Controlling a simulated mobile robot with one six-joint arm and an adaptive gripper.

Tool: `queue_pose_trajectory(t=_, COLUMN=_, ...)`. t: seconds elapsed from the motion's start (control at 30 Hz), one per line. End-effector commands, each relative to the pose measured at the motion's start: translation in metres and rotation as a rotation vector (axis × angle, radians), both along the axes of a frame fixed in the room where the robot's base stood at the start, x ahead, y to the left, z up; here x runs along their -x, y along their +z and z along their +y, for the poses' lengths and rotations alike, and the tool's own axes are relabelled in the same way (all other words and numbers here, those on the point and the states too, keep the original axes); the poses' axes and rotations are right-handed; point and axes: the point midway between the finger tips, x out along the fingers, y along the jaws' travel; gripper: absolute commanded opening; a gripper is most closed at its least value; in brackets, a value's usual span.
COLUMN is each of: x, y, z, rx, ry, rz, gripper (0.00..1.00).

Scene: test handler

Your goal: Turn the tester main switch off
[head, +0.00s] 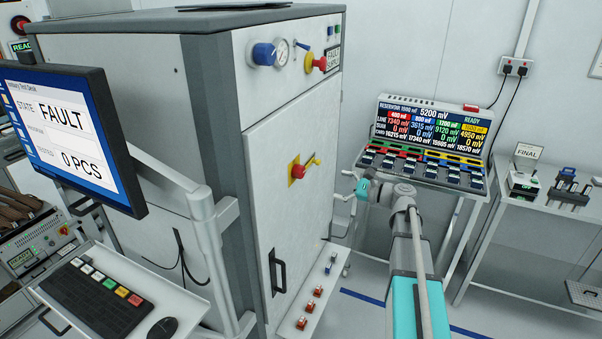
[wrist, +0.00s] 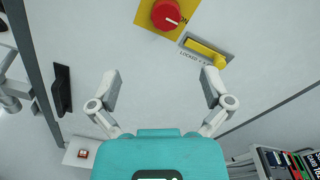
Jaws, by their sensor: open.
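The main switch (head: 297,172) is a red rotary knob on a yellow plate on the pale cabinet door. In the wrist view the knob (wrist: 167,14) is at the top, its white mark pointing right toward the letters "ON". Beside it a yellow lever (wrist: 207,52) sits on a small plate with lettering starting "LOCKED"; the lever also shows in the head view (head: 314,161). My gripper (wrist: 162,82) is open and empty, facing the door, with its fingers below the knob in that view. In the head view my gripper (head: 352,186) is right of the door, apart from the switch.
The door has a dark handle (wrist: 62,90). A ledge (head: 325,284) with red pieces runs along the cabinet's foot. Another red knob (head: 318,63) is higher up. A monitor (head: 70,140) reads "FAULT". A tester case (head: 430,108) stands on a table behind my arm.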

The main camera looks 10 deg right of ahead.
Motion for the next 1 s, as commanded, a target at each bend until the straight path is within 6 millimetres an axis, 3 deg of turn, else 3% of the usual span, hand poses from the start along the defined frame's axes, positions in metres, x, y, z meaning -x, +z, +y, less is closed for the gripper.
queue_pose_trajectory(t=0.57, x=-0.003, y=0.004, z=-0.003, rx=-0.031, ry=-0.007, rz=0.004, gripper=0.99)
queue_pose_trajectory(t=1.0, x=-0.026, y=0.004, z=0.029, rx=-0.03, ry=-0.005, rz=0.003, gripper=0.99)
